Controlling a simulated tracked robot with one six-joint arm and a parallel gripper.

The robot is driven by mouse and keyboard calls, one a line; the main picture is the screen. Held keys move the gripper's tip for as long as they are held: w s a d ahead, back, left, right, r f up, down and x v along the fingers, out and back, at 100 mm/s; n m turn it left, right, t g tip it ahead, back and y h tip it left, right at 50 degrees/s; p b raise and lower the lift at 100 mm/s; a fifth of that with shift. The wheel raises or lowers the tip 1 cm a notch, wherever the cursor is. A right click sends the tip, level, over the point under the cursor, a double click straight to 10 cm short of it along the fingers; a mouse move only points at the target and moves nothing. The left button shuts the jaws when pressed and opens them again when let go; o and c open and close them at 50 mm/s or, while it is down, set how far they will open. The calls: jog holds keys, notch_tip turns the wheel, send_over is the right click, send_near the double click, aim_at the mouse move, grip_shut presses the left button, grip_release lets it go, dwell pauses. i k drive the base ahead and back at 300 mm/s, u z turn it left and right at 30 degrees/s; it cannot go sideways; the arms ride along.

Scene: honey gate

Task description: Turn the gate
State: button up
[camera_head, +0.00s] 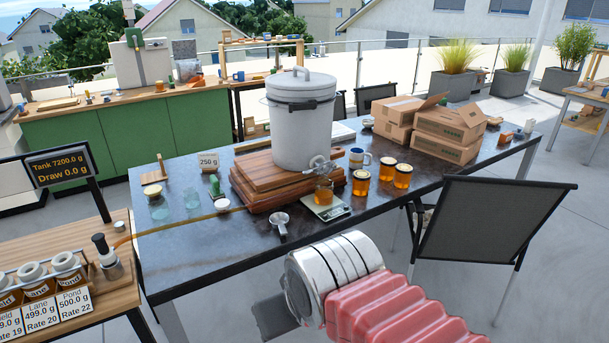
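A large grey lidded tank (298,125) stands on stacked wooden boards (262,188) on the dark table. The honey gate (318,165) is a small metal fitting low on the tank's front right side. Its handle is too small to read clearly. A jar with amber content (324,192) stands under the gate on a small scale (331,213). My gripper (272,317) is at the bottom centre, in front of the table and well apart from the gate. Only a grey finger part shows beside my silver wrist, so its opening is unclear.
A metal cup (280,224) lies near the front edge. Cardboard boxes (450,130) are at the right. A black chair (490,225) stands in front. A display (60,168) reads Draw 0.0 g.

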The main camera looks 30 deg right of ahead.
aim_at(329, 166)
jog(key=z, duration=0.05)
jog(key=i, duration=1)
jog(key=u, duration=0.05)
